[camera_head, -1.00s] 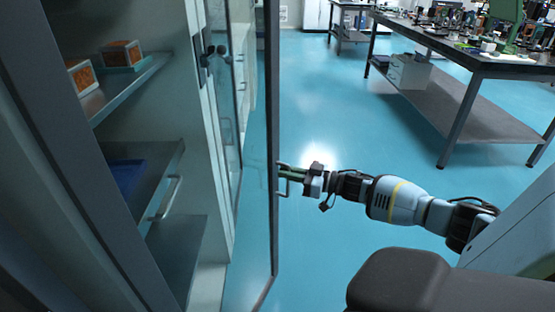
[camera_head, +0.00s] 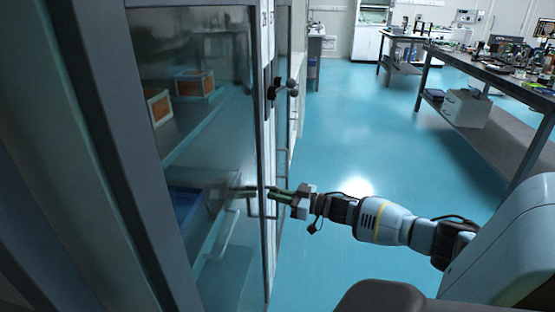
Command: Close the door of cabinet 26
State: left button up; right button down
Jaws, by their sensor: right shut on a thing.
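The cabinet door (camera_head: 259,130) is a glass pane in a grey frame on the left of the head view. It now covers the front of the cabinet (camera_head: 75,130), and the shelves show through the glass. Its free edge looks close to the cabinet's right side; I cannot tell whether a gap is left. My right gripper (camera_head: 279,196) is shut on the door handle (camera_head: 272,213), a vertical bar on the free edge. The fingers partly hide the handle. My left gripper is not in view.
Orange-sided boxes (camera_head: 193,83) and a blue tray (camera_head: 185,203) sit on shelves behind the glass. Neighbouring cabinet doors with dark knobs (camera_head: 292,86) stand beyond. A long workbench (camera_head: 490,75) stands at the right. The blue floor (camera_head: 375,130) between is clear.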

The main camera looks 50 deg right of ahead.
jog(key=shift+w+a+r, duration=0.1)
jog(key=shift+w+a, duration=0.15)
jog(key=shift+w, duration=0.05)
jog(key=c, duration=1.8)
grip_release()
jog(key=shift+w, duration=0.1)
jog(key=shift+a, duration=0.1)
jog(key=shift+p+v, duration=0.8)
jog(key=shift+v, duration=3.2)
jog(key=shift+d, duration=0.25)
